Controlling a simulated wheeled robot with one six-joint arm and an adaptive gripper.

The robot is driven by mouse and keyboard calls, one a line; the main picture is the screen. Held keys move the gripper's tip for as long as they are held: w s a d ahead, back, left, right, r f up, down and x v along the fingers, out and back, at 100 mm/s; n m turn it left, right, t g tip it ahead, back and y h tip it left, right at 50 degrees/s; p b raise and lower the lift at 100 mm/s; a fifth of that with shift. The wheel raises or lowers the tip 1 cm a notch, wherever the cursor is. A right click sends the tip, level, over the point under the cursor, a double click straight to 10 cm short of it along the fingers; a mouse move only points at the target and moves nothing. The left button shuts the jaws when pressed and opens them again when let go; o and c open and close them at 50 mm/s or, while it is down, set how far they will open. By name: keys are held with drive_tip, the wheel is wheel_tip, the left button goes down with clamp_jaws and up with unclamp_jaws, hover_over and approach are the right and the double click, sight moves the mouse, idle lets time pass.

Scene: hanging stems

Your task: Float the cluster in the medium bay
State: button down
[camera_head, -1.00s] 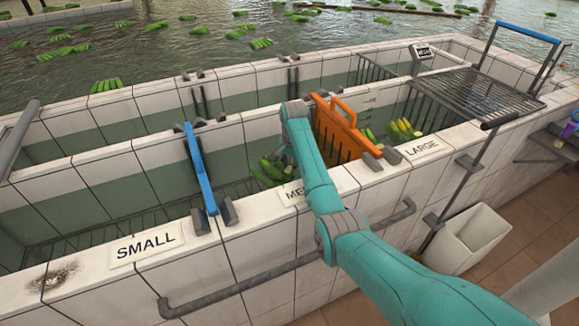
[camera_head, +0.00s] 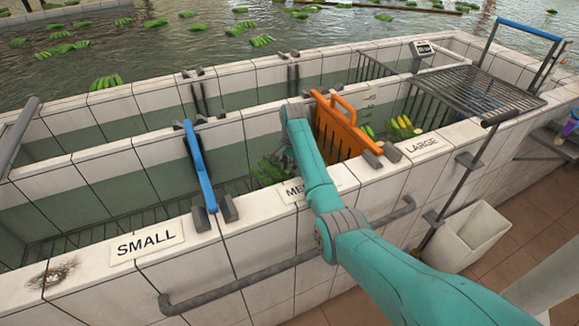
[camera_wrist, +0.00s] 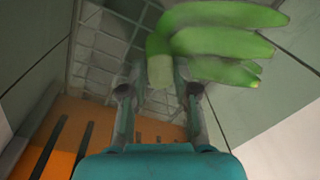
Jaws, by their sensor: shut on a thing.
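The cluster of green bananas (camera_wrist: 225,42) is held at its cut stem end between the two fingers of my gripper (camera_wrist: 159,88) in the wrist view, its fingers pointing up and right. In the head view the cluster (camera_head: 266,172) shows low inside the medium bay (camera_head: 262,128), partly hidden by the front wall and my arm. My gripper (camera_head: 284,160) is there beside it, mostly hidden behind my arm. Whether the cluster touches the bay's bottom or any water, I cannot tell. The medium label (camera_head: 292,190) is partly covered by my arm.
An orange divider (camera_head: 335,125) stands close to the right of my arm, and a blue divider (camera_head: 199,170) to the left. The large bay beyond the orange one holds bananas (camera_head: 402,124). The small bay looks empty. A wire rack (camera_head: 484,97) spans the far right.

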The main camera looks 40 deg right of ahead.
idle(0.3)
drive_tip(key=c, duration=0.8)
unclamp_jaws()
drive_tip(key=shift+f, duration=0.15)
drive_tip(key=r, duration=1.2)
drive_tip(key=shift+s+d, duration=0.1)
drive_tip(key=shift+s, duration=0.3)
